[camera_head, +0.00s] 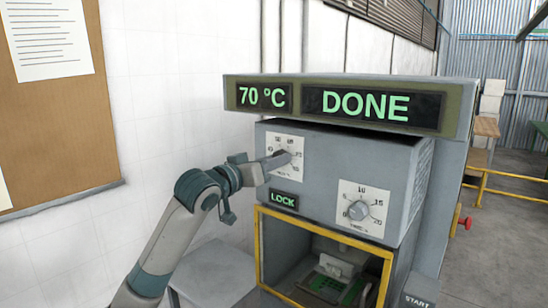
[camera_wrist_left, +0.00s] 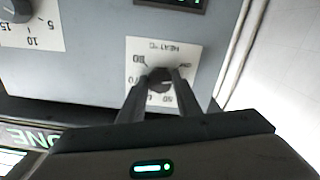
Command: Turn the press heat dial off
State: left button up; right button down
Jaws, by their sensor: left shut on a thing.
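The heat dial (camera_wrist_left: 160,85) is a dark round knob on a white square scale plate marked HEAT °C. My left gripper (camera_head: 281,158) reaches the plate from the left in the head view and hides most of the knob there. In the left wrist view my left gripper (camera_wrist_left: 161,78) has one finger on each side of the knob and is shut on it. The dial's pointer setting is hard to read. The press (camera_head: 335,165) is a grey box; its display (camera_head: 362,104) reads 70 °C and DONE. My right gripper is not in view.
A time dial (camera_head: 358,210) sits on the same panel, lower right of the heat dial. A green LOCK light (camera_head: 284,201) is below the heat dial. A yellow frame (camera_head: 325,234) surrounds the press opening. A white wall stands close on the left.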

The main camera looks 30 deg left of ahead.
pick_arm(q)
jog(key=n+p, duration=0.2)
jog(key=n, duration=0.1)
jog(key=shift+n, duration=0.4)
jog(key=shift+f, duration=0.1)
jog(key=o, duration=1.1)
jog(key=shift+c, duration=0.2)
jog(key=shift+s, duration=0.1)
jog(key=s+a+b, duration=0.1)
jog(key=s+b, duration=0.7)
jog(key=s, duration=0.9)
jog(key=shift+a, duration=0.15)
jog(key=shift+s, duration=0.1)
